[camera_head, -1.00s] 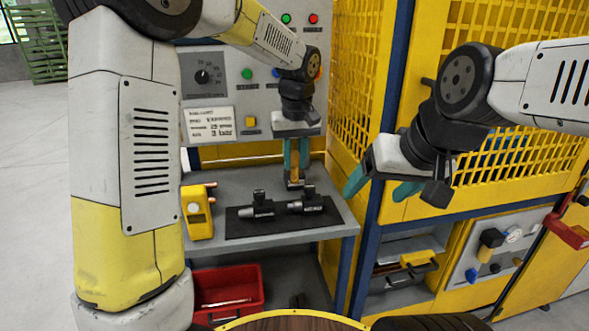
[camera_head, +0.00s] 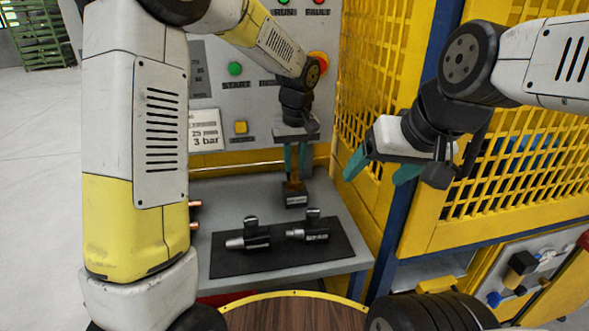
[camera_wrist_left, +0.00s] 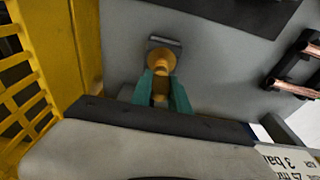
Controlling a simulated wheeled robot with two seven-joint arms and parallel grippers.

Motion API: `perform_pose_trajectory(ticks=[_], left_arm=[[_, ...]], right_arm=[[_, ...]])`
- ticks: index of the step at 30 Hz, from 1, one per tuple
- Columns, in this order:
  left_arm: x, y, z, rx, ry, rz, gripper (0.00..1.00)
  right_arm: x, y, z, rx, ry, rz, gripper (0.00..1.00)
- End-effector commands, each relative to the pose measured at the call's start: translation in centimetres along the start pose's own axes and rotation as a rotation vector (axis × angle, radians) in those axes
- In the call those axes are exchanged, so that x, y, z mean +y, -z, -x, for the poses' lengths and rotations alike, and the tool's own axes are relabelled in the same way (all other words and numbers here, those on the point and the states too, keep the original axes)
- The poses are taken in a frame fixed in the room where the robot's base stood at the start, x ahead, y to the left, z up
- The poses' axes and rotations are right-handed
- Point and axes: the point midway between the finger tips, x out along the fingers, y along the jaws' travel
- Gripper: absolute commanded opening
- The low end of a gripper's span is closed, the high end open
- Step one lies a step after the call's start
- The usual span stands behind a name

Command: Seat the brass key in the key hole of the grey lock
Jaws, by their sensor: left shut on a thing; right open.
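My left gripper (camera_head: 296,160) is shut on the brass key (camera_head: 294,186), whose golden body shows between and below the teal fingers. The grey lock (camera_head: 297,200), a small dark grey block, stands directly under the key at the back right of the bench. The key's lower end meets or overlaps the lock's top; I cannot tell how deep it sits, and the key hole is hidden. In the left wrist view the key (camera_wrist_left: 161,62) lies over the lock (camera_wrist_left: 166,41). My right gripper (camera_head: 382,170) is open and empty, right of the bench by the yellow cage.
A black mat (camera_head: 285,260) on the grey bench (camera_head: 225,205) carries two dark fittings, one left (camera_head: 251,236) and one right (camera_head: 309,230). Copper tube ends (camera_head: 194,212) show beside my left arm. The control panel (camera_head: 240,100) stands behind; the yellow cage (camera_head: 400,80) bounds the right.

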Motion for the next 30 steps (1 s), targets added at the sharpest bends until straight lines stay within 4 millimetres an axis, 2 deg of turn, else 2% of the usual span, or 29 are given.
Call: perform_pose_trajectory(ticks=[5,12,22,23,25,30], left_arm=[[0.0,-0.2,-1.3,-0.001,0.0,0.001,0.0],[0.0,-0.7,-4.3,0.0,0.0,0.0,0.0],[0.0,-0.7,-4.6,0.001,-0.001,0.001,0.0],[0.0,-0.7,-4.5,0.001,-0.001,0.001,0.28],[0.0,-0.7,-4.5,0.001,-0.001,0.001,0.41],[0.0,-0.7,-4.5,0.001,-0.001,0.001,0.43]], right_arm=[[0.0,0.0,0.0,0.0,0.0,0.0,0.76],[0.0,0.0,0.0,-0.001,0.0,0.0,0.76],[0.0,0.0,0.0,-0.001,0.0,0.0,0.76],[0.0,0.0,0.0,-0.001,0.0,0.0,0.76],[0.0,0.0,0.0,0.0,0.0,0.0,0.76],[0.0,0.0,0.0,-0.001,0.0,0.0,0.76]])
